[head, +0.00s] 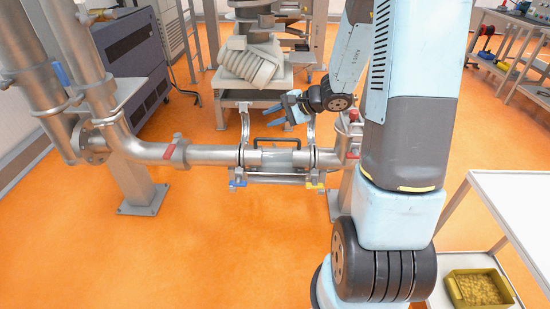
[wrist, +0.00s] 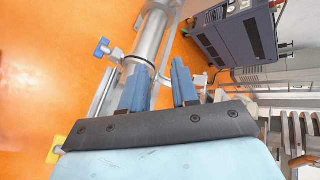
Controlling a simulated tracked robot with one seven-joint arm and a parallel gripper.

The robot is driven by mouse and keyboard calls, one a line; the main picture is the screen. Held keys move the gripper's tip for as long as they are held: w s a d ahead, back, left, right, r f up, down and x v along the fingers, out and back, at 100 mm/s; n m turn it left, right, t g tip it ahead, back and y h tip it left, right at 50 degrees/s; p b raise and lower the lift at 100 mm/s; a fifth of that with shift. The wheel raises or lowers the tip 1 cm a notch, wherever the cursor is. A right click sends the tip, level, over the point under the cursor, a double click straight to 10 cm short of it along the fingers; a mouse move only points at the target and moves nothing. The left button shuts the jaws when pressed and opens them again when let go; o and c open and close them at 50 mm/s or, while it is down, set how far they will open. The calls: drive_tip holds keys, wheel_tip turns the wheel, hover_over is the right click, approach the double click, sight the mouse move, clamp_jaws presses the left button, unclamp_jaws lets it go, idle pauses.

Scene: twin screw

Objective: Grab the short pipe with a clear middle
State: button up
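The short pipe with a clear middle (head: 279,159) lies level in the pipe line in the head view, between a steel pipe on the left and a fitting on the right. Its middle looks pale and see-through. My gripper (head: 290,112) is above and behind it in the picture, apart from it. In the wrist view my gripper (wrist: 160,85) shows two blue fingers with an empty gap between them. A steel pipe (wrist: 152,38) runs down behind the left finger there. The short pipe is mostly hidden behind my gripper in that view, and I cannot make out its clear part.
A black handle (head: 284,141) stands just behind the short pipe. A frame below carries a blue knob (head: 238,183) and a yellow knob (head: 314,185). A machine with a grey screw-shaped part (head: 252,65) stands behind. A white cart (head: 505,205) is at right. Orange floor in front is clear.

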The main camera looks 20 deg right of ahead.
sight(279, 139)
drive_tip(key=w+d+f+m+t+h, duration=0.1)
drive_tip(key=d+f+m, duration=0.1)
drive_tip(key=f, duration=0.2)
drive_tip(key=w+d+f+m+t, duration=0.1)
drive_tip(key=w+d+f+m, duration=0.1)
drive_tip(key=f, duration=0.3)
drive_tip(key=w+d+f+m+t+h, duration=0.1)
drive_tip(key=w+d+f+m, duration=0.1)
drive_tip(key=d+f, duration=0.2)
drive_tip(key=shift+w+f+m+h, duration=0.1)
drive_tip(key=shift+f+m+h, duration=0.2)
drive_tip(key=shift+w+a+f, duration=0.1)
drive_tip(key=shift+w+f, duration=0.3)
drive_tip(key=shift+f, duration=0.05)
drive_tip(key=shift+r+x, duration=0.15)
drive_tip(key=shift+x, duration=1.45)
drive_tip(key=shift+r+x, duration=0.1)
drive_tip(key=shift+x, duration=1.5)
drive_tip(key=shift+w+a, duration=0.1)
drive_tip(key=shift+c, duration=0.3)
clamp_jaws()
